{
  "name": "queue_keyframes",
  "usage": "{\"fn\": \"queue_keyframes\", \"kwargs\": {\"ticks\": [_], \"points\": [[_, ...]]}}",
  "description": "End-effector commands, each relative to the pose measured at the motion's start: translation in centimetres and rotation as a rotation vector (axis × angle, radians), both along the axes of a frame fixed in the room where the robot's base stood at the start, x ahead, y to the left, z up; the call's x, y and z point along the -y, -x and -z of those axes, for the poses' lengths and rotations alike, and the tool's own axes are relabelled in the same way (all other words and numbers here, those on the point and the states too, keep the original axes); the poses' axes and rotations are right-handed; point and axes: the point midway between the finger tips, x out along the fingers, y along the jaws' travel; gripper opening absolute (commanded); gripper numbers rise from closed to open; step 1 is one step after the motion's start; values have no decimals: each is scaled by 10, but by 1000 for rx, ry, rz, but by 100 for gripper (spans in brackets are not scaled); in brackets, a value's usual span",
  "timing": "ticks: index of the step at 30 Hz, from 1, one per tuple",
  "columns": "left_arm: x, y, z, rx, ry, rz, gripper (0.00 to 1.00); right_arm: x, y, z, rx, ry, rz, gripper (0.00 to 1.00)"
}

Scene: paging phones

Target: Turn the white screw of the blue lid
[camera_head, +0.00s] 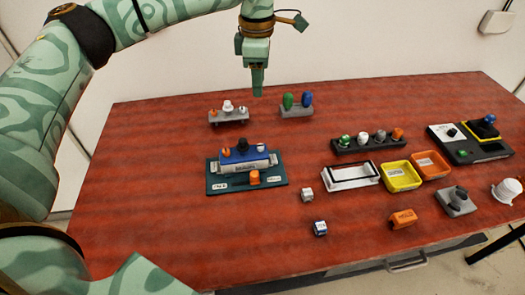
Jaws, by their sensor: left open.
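The blue lid (243,157) sits on a grey box on the dark teal base (214,184), at the left middle of the table. The small white screw (261,148) stands upright at the right end of the lid, beside a black knob (242,145). An orange screw (225,153) is at the lid's left end. My left gripper (257,92) hangs pointing down above the table's back edge, up and behind the lid in the picture. It is open and holds nothing visible; its fingers overlap in this view. It is apart from the white screw. My right gripper is not in view.
A grey stand (228,118) with a white knob and a stand (296,111) with green and blue knobs are behind the lid. A black rack (368,144), yellow tray (401,178) and orange tray (431,164) are to the right. The table's front left is clear.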

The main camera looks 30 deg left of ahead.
Motion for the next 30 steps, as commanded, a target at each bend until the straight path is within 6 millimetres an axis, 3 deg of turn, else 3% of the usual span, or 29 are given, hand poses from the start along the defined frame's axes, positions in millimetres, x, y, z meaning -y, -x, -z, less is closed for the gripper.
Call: {"fn": "queue_keyframes", "kwargs": {"ticks": [1,3,11,24,30], "points": [[0,-3,30,-14,1,0,41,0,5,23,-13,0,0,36],[0,-4,43,-21,0,0,41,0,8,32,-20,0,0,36],[0,-4,64,-25,1,1,41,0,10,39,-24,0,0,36],[0,-4,172,-27,1,0,41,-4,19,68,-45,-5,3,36],[0,-4,201,-23,1,0,41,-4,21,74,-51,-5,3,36]]}}
